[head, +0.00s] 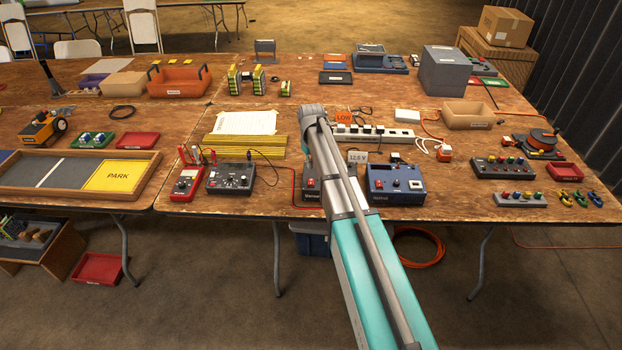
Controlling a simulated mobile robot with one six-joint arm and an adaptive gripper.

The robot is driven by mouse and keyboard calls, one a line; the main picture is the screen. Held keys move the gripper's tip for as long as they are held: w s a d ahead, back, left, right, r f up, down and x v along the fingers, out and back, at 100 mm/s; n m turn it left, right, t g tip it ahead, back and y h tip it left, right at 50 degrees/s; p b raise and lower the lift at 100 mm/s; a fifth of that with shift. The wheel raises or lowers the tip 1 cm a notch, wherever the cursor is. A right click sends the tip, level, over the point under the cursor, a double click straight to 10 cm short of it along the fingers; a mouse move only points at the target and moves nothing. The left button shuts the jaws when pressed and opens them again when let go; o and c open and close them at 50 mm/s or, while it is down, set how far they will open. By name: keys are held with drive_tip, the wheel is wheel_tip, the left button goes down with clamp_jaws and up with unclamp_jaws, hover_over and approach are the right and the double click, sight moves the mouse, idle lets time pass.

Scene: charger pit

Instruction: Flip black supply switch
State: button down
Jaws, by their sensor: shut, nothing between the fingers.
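A dark box with a red switch (311,184) on its face sits at the middle front of the table, in the head view. It looks like the black supply, but my arm covers its right part. Its switch position is too small to tell. My arm reaches up from the bottom across the dark box. My gripper is not visible; it seems hidden behind the arm's far end.
A black dial box (230,178) and a red meter (186,184) with leads stand left. Brown table (430,214) shows bare in front.

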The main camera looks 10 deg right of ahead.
drive_tip(key=shift+r+p, duration=0.5)
drive_tip(key=shift+r, duration=0.2)
drive_tip(key=s+a+r+m+p, duration=0.1)
drive_tip(key=s+a+m, duration=0.1)
drive_tip(key=s, duration=2.5)
drive_tip(key=shift+s+m, duration=0.15)
drive_tip(key=shift+m, duration=0.35)
